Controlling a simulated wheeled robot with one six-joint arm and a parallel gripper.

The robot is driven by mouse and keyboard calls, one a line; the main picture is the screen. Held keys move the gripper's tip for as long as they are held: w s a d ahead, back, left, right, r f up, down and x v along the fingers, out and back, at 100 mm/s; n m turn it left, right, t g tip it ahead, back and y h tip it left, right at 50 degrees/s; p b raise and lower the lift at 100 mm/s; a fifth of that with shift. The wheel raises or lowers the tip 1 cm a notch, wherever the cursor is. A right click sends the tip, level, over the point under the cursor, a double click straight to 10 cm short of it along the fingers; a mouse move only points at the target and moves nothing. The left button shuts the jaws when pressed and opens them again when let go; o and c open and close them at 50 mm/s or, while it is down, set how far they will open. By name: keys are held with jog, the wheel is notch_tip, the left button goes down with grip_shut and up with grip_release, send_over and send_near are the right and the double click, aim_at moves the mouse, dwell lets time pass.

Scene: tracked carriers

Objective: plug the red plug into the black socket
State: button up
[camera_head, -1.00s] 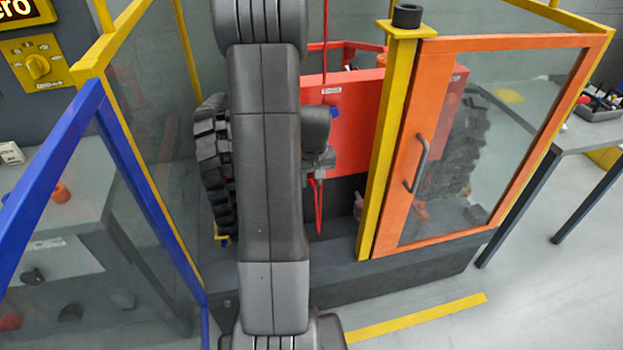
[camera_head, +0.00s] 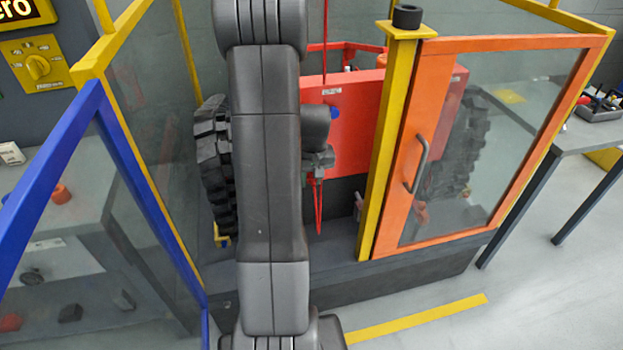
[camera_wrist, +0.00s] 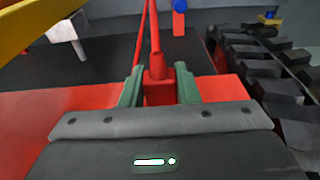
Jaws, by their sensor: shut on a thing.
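My gripper (camera_wrist: 157,88) has green fingers, shut on the red plug (camera_wrist: 158,92) in the wrist view. A red cable (camera_wrist: 141,42) runs from the plug toward the top of that view. In the head view my gripper (camera_head: 320,162) shows in front of the red carrier body, partly hidden by my arm. The red cable (camera_head: 319,205) hangs in a loop below it. The plug itself cannot be made out there. I cannot identify the black socket for certain in either view.
The red carrier body (camera_head: 352,130) has a blue knob (camera_head: 335,112) and black tracks (camera_head: 214,150). A blue-framed panel (camera_head: 50,160) stands at left.

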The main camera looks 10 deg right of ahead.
jog(key=shift+w, duration=0.7)
jog(key=o, duration=1.1)
jog(key=shift+o, duration=0.2)
jog(key=shift+s, duration=0.15)
